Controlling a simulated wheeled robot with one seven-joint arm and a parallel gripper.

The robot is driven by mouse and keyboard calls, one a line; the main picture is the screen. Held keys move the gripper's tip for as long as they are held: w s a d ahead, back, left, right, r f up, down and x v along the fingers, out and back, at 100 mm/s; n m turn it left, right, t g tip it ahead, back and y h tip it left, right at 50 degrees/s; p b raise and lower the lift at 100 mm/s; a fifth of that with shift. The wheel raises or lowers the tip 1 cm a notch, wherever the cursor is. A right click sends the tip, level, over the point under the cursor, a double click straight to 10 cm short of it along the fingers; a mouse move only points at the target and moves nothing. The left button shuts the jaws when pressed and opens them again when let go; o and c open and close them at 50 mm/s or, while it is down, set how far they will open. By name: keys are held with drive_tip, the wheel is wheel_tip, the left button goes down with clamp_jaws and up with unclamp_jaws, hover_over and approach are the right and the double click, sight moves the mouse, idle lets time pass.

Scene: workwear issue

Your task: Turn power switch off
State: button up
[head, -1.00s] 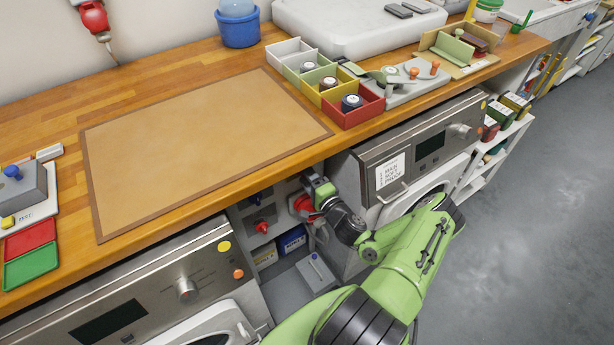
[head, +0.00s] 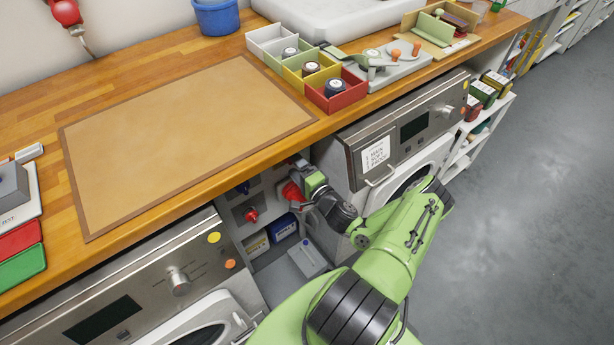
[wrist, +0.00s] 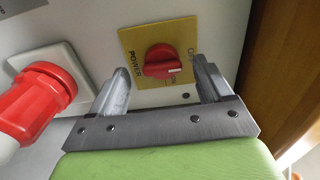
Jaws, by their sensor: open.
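The power switch (wrist: 162,62) is a red rotary knob on a yellow plate (wrist: 140,41) marked POWER, on a pale wall in the wrist view. Its grip bar lies nearly level, with a white mark at its right end. Another label on the plate is partly covered by my right finger. My gripper (wrist: 161,74) is open, with one finger on each side of the knob; I cannot tell whether they touch it. In the head view my gripper (head: 303,168) is in the recess under the counter, and I cannot make out the switch there.
A red plug (wrist: 38,98) in a white socket is close left of my gripper. A wooden panel (wrist: 278,60) stands close on the right. In the head view, the wooden counter (head: 130,100) is above the recess, with washing machines (head: 415,130) on both sides.

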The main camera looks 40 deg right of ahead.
drive_tip(key=s+p, duration=0.2)
drive_tip(key=s, duration=1.2)
drive_tip(key=shift+s+a+p, duration=0.3)
drive_tip(key=shift+a+p, duration=0.05)
drive_tip(key=shift+a, duration=0.05)
